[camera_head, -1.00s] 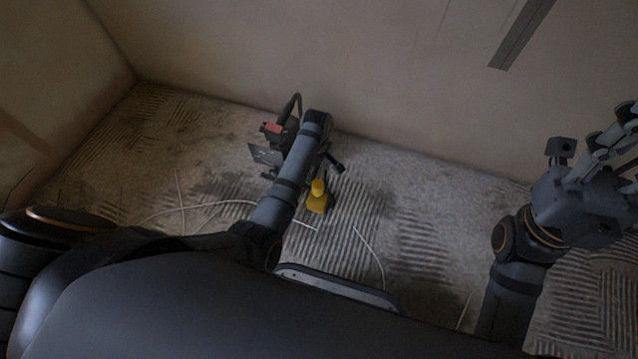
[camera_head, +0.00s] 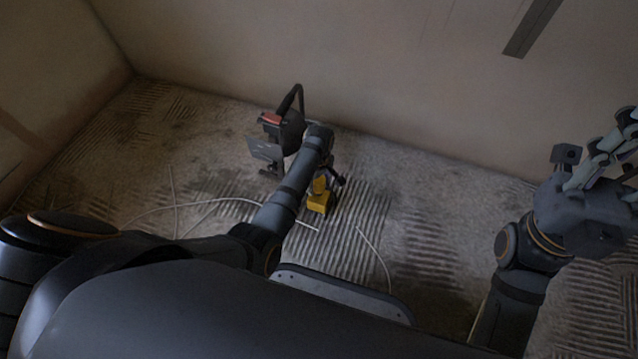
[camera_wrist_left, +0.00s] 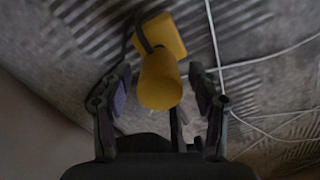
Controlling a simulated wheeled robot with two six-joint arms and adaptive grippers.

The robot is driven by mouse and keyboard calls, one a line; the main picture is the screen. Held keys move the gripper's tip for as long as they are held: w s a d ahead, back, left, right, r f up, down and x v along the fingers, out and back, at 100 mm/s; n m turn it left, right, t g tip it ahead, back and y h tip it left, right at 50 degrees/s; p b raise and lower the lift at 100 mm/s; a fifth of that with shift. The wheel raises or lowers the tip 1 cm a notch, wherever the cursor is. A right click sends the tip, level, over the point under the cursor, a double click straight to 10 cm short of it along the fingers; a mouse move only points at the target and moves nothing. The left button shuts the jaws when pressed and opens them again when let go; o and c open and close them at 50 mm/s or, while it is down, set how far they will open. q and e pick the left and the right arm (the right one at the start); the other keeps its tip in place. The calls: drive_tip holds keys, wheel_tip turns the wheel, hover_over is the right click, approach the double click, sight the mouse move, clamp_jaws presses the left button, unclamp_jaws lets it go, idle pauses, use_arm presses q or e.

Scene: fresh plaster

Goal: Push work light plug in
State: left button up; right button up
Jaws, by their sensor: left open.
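A yellow plug (camera_wrist_left: 160,82) with a rounded end sits between the open fingers of my left gripper (camera_wrist_left: 160,92) in the left wrist view. Neither finger clearly touches it. A yellow box-like body (camera_wrist_left: 162,34) is just beyond the plug, with a dark cable beside it. How far the plug sits in it I cannot tell. In the head view the yellow body (camera_head: 319,203) stands on the floor, and my left gripper (camera_head: 336,180) is over it, partly hidden by my arm. My right gripper (camera_head: 610,155) is at the right edge, away from these, its fingers partly cut off.
Thin white cables (camera_head: 205,202) lie on the ridged floor. Plaster walls stand behind and at the left. The floor on the right is mostly clear.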

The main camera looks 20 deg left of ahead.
sight(319, 190)
use_arm(q)
clamp_jaws()
wheel_tip(319, 190, down, 5)
drive_tip(key=shift+f+b, duration=0.1)
drive_tip(key=shift+b, duration=0.25)
drive_tip(key=shift+f, duration=0.1)
idle(0.3)
unclamp_jaws()
drive_tip(key=shift+f, duration=0.1)
drive_tip(key=shift+r, duration=0.2)
wheel_tip(319, 190, up, 12)
drive_tip(key=shift+f, duration=0.1)
